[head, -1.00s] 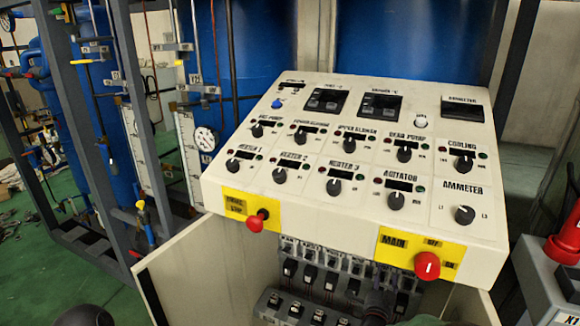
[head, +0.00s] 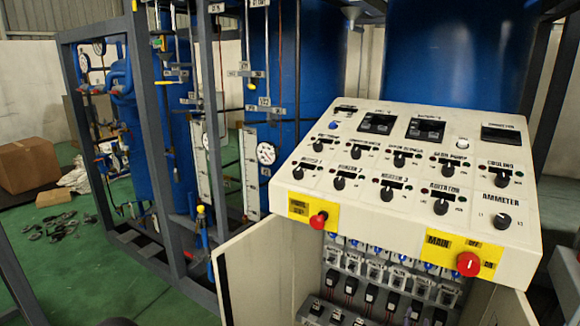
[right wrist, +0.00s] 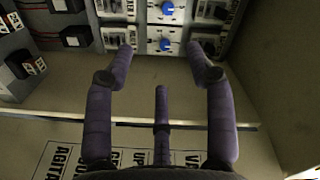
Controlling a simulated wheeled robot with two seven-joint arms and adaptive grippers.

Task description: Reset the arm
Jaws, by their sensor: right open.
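My right gripper (right wrist: 160,58) shows in the right wrist view, with purple-grey fingers spread apart and nothing between them. It faces the inside of the cabinet under the control panel, in front of breaker modules with blue knobs (right wrist: 166,46). I cannot tell how far the fingertips are from them. In the head view I cannot clearly make out the right gripper. The white sloped control panel (head: 400,211) stands at the right, with black knobs, a red emergency stop button (head: 318,220) and a red main switch (head: 468,264). My left gripper is not in view.
The open cabinet door (head: 262,265) sticks out left of the breaker rows. Grey frame posts (head: 150,160) and blue tanks (head: 300,70) stand behind. A cardboard box (head: 27,165) lies at the far left. Green floor (head: 75,275) is open at the lower left.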

